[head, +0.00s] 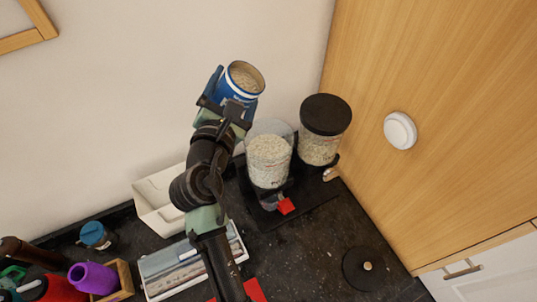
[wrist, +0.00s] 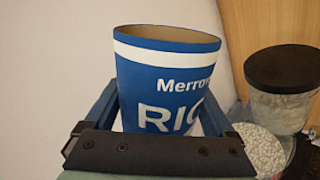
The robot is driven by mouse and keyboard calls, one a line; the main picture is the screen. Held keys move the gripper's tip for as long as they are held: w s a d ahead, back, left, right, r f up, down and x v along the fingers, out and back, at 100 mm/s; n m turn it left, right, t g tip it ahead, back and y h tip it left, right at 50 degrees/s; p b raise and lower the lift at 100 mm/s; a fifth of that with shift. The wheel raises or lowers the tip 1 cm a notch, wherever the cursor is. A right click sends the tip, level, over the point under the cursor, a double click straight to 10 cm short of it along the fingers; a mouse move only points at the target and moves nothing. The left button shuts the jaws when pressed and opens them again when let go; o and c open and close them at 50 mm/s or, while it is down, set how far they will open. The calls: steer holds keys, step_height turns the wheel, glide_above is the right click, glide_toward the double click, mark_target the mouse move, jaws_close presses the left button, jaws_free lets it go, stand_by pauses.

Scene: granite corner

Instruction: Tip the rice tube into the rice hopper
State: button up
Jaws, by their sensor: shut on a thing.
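The blue rice tube (head: 236,88) has a white band and an open top, with pale grain visible inside in the head view. My gripper (head: 230,98) is shut on the tube and holds it up in the air, near upright with a slight lean. In the wrist view the tube (wrist: 170,85) shows part of the lettering "RIC". An open clear hopper (head: 268,160) with pale grain stands below and to the right of the tube. Its label is too small to read. In the wrist view, grain in this hopper (wrist: 257,150) shows behind the gripper's right side.
A second hopper (head: 319,150) with a black lid stands right of the open one, near the wooden panel. A loose black lid (head: 366,268) lies on the dark counter (head: 310,250). A white bin (head: 150,205), a tray (head: 165,270) and a blue-capped jar (head: 95,236) stand left.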

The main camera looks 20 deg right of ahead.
steer(key=shift+a+r+m, duration=0.1)
steer(key=shift+m, duration=0.2)
steer(key=shift+a+m, duration=0.1)
steer(key=shift+m, duration=0.2)
stand_by(0.5)
steer(key=shift+a+f+m, duration=0.1)
steer(key=shift+f+m, duration=0.15)
steer(key=shift+m, duration=0.15)
steer(key=shift+y+b, duration=0.3)
steer(key=shift+w+f+m, duration=0.1)
steer(key=shift+f+m, duration=0.05)
steer(key=shift+m, duration=0.15)
